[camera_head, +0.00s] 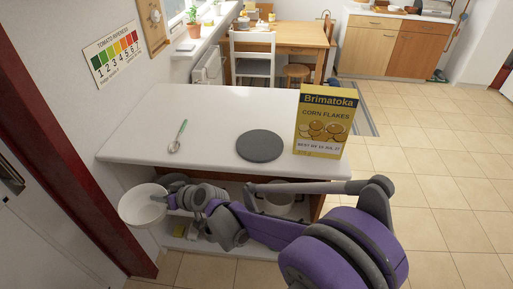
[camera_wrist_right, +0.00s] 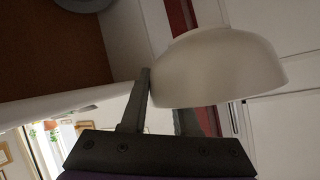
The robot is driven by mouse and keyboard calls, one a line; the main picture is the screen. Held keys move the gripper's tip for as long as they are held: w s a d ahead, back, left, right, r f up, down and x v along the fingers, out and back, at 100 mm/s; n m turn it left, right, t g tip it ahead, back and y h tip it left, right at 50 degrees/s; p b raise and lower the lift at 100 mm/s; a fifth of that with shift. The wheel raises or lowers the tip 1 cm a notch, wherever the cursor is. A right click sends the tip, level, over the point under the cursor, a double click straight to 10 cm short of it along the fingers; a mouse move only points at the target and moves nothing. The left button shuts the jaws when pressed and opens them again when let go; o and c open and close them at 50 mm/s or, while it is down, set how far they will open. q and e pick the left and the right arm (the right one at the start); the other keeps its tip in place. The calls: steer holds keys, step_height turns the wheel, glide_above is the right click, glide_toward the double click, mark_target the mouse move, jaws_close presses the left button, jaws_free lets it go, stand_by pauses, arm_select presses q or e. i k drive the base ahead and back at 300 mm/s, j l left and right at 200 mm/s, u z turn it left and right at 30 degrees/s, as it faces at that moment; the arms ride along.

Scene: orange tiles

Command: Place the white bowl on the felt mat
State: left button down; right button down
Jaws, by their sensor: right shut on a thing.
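The white bowl (camera_head: 143,205) hangs in the air off the left front corner of the white counter, below the level of its top. My right gripper (camera_head: 168,196) is shut on the bowl's right-hand side. In the right wrist view the bowl (camera_wrist_right: 222,70) is large, with one finger of the gripper (camera_wrist_right: 160,98) against its outside; the other finger is partly hidden by the bowl. The felt mat (camera_head: 260,146) is a dark grey disc lying flat and empty on the counter. My left gripper does not show.
The counter (camera_head: 217,108) holds a yellow corn flakes box (camera_head: 325,122) right beside the mat and a green-handled utensil (camera_head: 179,137) at left. The counter between utensil and mat is clear. A wall stands at left.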

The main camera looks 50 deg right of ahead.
mark_target(259, 143)
steer(key=k+l+z, duration=0.1)
steer(key=k+z, duration=0.3)
steer(key=k, duration=0.15)
steer(key=j+z, duration=0.15)
steer(key=z, duration=1.2)
steer(key=i+j, duration=0.1)
steer(key=j, duration=0.9)
